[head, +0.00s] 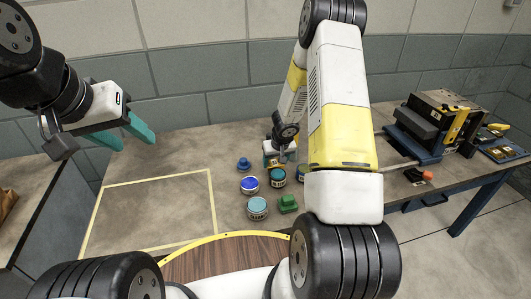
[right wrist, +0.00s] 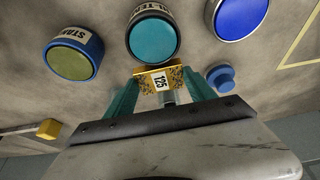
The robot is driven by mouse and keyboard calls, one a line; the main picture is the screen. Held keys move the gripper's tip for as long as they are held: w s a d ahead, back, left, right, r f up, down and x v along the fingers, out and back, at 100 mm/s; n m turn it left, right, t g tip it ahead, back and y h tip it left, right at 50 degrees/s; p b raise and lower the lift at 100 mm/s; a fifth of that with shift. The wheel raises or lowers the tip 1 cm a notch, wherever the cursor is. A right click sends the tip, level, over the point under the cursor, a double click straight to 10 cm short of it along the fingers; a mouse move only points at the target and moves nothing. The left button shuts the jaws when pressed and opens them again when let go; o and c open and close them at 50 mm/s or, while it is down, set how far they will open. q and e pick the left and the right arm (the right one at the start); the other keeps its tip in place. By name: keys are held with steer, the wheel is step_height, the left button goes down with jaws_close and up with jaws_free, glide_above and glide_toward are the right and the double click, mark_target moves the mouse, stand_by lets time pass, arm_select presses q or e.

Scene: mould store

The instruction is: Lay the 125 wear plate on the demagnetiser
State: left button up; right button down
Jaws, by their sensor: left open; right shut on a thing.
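The 125 wear plate (right wrist: 159,80) is a small yellow, speckled piece with a white "125" label. My right gripper (right wrist: 160,92) is shut on it, its teal fingers on either side, beside a teal-lidded tin. In the head view my right gripper (head: 276,158) is low over the bench behind the tins, partly hidden by my arm. My left gripper (head: 136,140) is open and empty, raised over the bench's left part. A black machine with yellow parts (head: 437,120) stands at the right; I cannot tell for certain whether it is the demagnetiser.
Tins with a blue lid (head: 249,185), a teal lid (head: 257,208) and an olive lid (right wrist: 73,58) stand near my right gripper. The yellow-taped area (head: 150,210) at left is clear.

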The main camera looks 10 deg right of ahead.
mark_target(275, 165)
steer(key=shift+f, duration=0.15)
steer(key=shift+w+d+f, duration=0.1)
steer(key=shift+w, duration=0.05)
steer(key=shift+w+f, duration=0.15)
steer(key=shift+f, duration=1.35)
steer(key=shift+c, duration=1.6)
jaws_free()
steer(key=shift+f, duration=0.15)
